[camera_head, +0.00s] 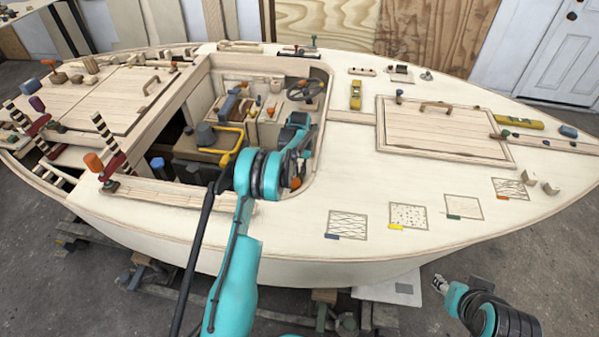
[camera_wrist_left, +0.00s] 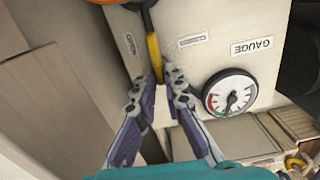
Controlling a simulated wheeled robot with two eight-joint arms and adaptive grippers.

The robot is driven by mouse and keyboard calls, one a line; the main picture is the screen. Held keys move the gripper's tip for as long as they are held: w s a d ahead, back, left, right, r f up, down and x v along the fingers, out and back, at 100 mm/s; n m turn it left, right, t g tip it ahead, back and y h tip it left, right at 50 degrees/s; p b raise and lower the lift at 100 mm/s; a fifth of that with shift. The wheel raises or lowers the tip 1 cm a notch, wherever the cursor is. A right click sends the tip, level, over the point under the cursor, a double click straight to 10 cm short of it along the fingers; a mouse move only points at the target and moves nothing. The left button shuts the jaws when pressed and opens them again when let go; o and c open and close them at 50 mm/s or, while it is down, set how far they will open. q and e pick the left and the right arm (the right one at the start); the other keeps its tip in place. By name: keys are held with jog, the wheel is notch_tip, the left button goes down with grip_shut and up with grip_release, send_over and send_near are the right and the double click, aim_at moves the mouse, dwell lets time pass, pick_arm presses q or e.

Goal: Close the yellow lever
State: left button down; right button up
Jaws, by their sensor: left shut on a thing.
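The yellow lever (camera_wrist_left: 153,52) hangs from a dark pivot on a pale panel in the left wrist view. My left gripper (camera_wrist_left: 158,77) has its fingertips around the lever's lower end and is shut on it. In the head view the left arm reaches over the near edge of the hull into the cockpit, and the arm hides the lever there. My right gripper (camera_head: 441,284) is at the lower right of the head view, outside the hull and away from the lever. Its fingers are too small to judge.
An orange part (camera_wrist_left: 112,2) is at the top edge. In the head view, the cockpit also holds a steering wheel (camera_head: 305,90) and a bent yellow rail (camera_head: 233,130).

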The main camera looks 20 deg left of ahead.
pick_arm(q)
jog(key=m, duration=1.3)
jog(key=shift+m, duration=2.1)
jog(key=c, duration=1.6)
grip_release()
notch_tip(320, 180, up, 12)
